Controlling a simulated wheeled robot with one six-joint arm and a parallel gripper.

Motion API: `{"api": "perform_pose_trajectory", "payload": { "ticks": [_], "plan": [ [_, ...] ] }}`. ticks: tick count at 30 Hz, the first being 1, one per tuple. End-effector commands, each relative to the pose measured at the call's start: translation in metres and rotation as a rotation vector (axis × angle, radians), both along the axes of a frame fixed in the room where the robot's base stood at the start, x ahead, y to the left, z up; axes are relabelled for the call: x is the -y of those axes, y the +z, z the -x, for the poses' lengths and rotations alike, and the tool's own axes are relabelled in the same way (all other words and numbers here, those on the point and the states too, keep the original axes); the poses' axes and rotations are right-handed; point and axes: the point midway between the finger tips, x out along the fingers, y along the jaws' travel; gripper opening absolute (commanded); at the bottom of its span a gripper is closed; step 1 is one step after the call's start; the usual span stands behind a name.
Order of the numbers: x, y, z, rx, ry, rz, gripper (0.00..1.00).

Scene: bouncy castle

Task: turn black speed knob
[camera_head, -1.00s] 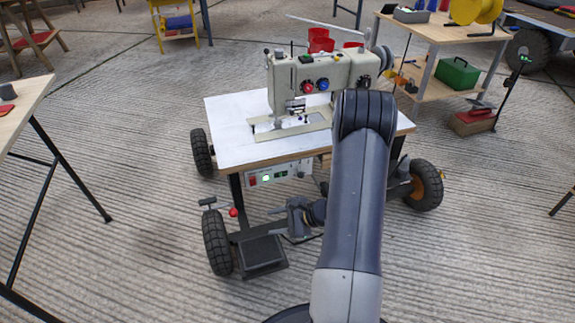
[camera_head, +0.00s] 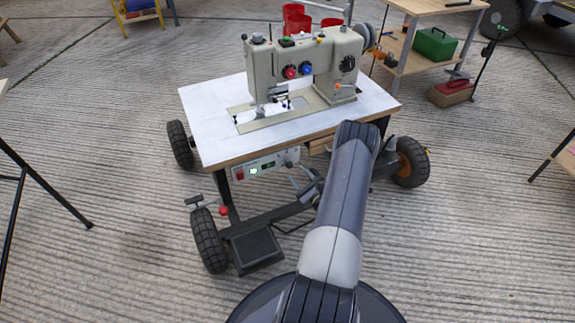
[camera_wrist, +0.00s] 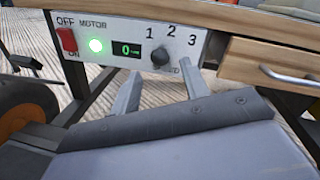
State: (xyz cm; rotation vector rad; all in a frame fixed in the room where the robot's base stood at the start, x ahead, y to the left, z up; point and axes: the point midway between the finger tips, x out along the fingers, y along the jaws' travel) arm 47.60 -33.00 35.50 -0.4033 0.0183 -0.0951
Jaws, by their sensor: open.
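The black speed knob (camera_wrist: 160,57) is on the white control panel (camera_wrist: 118,62), below the numbers 1, 2 and 3. Its exact pointing direction is too small to tell. A green-lit display left of it appears to read 0. My gripper (camera_wrist: 160,88) is open, with its two fingers apart below and in front of the knob. The right finger's tip appears near the panel's lower right part; I cannot tell if it touches. In the head view, the panel (camera_head: 262,165) hangs under the sewing table's front edge, and my gripper (camera_head: 305,184) is just below its right end.
A red switch (camera_wrist: 67,39) and a lit green lamp (camera_wrist: 96,45) sit at the panel's left. A wooden drawer (camera_wrist: 270,69) with a metal handle is right of the panel. The sewing machine (camera_head: 300,65) stands on the white tabletop (camera_head: 210,110). A wheel (camera_head: 208,240) and pedal (camera_head: 256,247) are below.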

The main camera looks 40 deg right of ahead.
Motion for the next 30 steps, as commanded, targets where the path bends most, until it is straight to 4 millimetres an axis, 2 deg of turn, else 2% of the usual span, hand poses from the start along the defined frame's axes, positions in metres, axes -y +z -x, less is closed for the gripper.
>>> {"api": "perform_pose_trajectory", "payload": {
  "ticks": [1,6,12,23,30],
  "plan": [
    [0.0,-0.002,-0.012,0.002,0.004,0.004,0.43],
    [0.002,-0.002,-0.043,0.001,0.005,0.003,0.43],
    [0.006,-0.001,-0.066,0.0,0.002,0.001,0.43],
    [0.006,0.0,-0.072,-0.001,0.002,-0.001,0.43],
    [0.006,0.0,-0.072,-0.001,0.002,0.0,0.25]
  ]
}}
